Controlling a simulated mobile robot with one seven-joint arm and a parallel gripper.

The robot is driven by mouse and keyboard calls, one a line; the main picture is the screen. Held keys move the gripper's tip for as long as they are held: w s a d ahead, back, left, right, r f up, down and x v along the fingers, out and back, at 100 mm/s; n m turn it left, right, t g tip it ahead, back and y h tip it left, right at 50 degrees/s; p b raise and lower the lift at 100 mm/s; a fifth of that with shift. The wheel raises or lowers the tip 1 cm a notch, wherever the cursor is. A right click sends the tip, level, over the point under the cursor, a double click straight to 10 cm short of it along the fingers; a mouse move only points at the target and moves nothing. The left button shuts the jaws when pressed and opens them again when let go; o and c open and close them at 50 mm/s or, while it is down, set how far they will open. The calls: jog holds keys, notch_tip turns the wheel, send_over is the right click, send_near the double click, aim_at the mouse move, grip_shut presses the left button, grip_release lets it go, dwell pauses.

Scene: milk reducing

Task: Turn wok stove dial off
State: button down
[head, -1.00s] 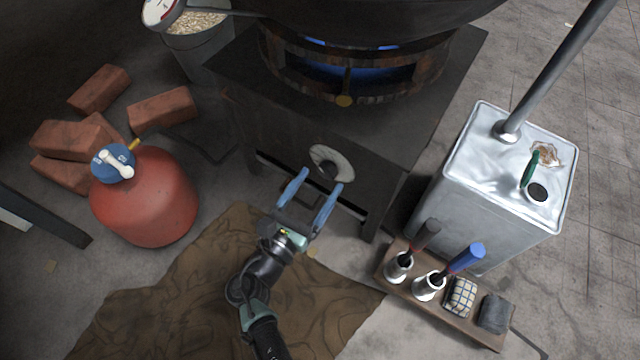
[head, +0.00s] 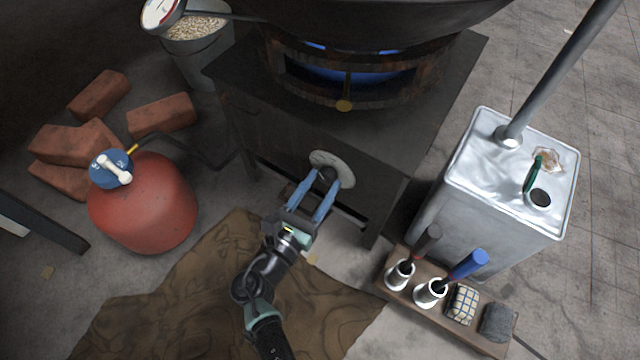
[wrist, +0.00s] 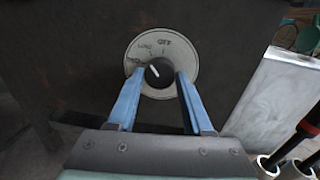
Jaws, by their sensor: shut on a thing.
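The wok stove dial is a black knob (wrist: 159,72) on a round pale plate (wrist: 178,50) on the stove's dark front panel. In the wrist view the plate reads OFF at its top, with other marks at its left. The knob's white line tilts to the upper left, left of OFF. My gripper (head: 324,186) has its blue fingers shut on the knob, one on each side, as the wrist view (wrist: 160,82) also shows. Blue flame (head: 355,72) burns under the wok (head: 380,22).
A red gas tank (head: 150,205) and bricks (head: 160,117) are at the left. A metal can (head: 490,215) and a wooden rack (head: 450,320) with tools are at the right. A brown cloth (head: 180,300) lies on the floor below my arm.

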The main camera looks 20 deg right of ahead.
jog(key=shift+a, duration=0.1)
jog(key=m, duration=0.3)
jog(key=shift+f+m, duration=0.15)
jog(key=shift+m, duration=0.15)
jog(key=shift+m+b, duration=0.9)
jog(key=shift+m, duration=1.2)
jog(key=shift+h, duration=0.3)
jog(key=shift+c, duration=1.5)
grip_release()
